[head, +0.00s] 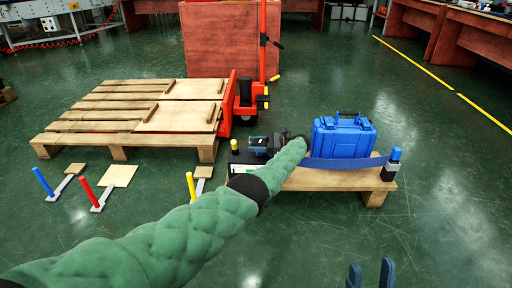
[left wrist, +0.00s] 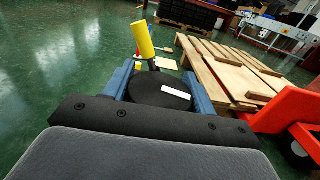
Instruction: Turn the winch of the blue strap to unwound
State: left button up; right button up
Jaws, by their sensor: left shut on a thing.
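The blue strap (head: 345,163) runs along the front of the blue case (head: 342,138) on a small wooden pallet (head: 330,179). At right it meets a dark post with a blue top (head: 395,157). My left gripper (head: 259,146) is at the strap's left end, largely hidden by my arm. In the left wrist view its blue fingers (left wrist: 160,90) are shut on a round black winch knob (left wrist: 158,90) with a white mark. A yellow handle (left wrist: 143,40) stands just beyond the knob. My right gripper (head: 370,274) is open and empty at the bottom edge.
A large pallet (head: 125,139) stands at left beside a red pallet jack (head: 244,112). Blue (head: 43,181), red (head: 88,189) and yellow (head: 191,186) posts stand on the floor at left. The green floor at right is clear.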

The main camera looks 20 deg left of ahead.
dwell(0.4)
pick_arm(q)
jog(key=o, duration=1)
jog(key=shift+a, duration=0.1)
